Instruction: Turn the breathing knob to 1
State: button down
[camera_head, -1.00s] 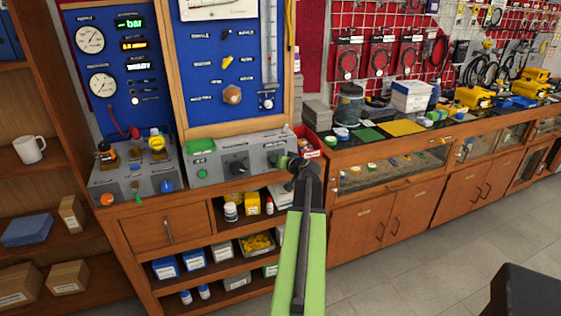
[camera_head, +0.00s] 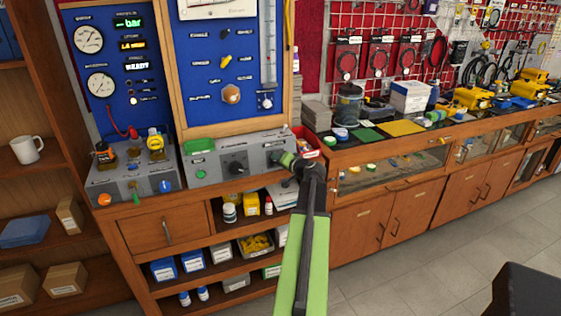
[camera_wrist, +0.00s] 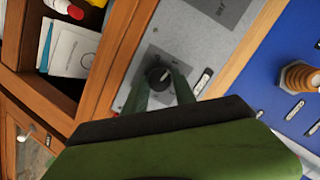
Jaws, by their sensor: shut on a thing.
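A small black round knob (camera_wrist: 160,76) with a light pointer mark sits on a grey panel in the wrist view. My gripper (camera_wrist: 158,82) has its two green fingers on either side of this knob and is shut on it. In the head view my gripper (camera_head: 284,160) is at the right end of the grey console (camera_head: 222,172), and it mostly hides the knob there. The labels beside the knob are too small to read. A larger black dial (camera_head: 236,168) is at the middle of the same console.
A green button (camera_head: 201,174) and a green tray (camera_head: 200,145) are at the console's left. A red box (camera_head: 308,142) stands just right of my gripper. A blue gauge board (camera_head: 115,75) rises behind.

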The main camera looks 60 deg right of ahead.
jog(key=shift+s, duration=0.15)
jog(key=c, duration=1.1)
grip_release()
jog(key=shift+s, duration=0.1)
jog(key=shift+o, duration=0.4)
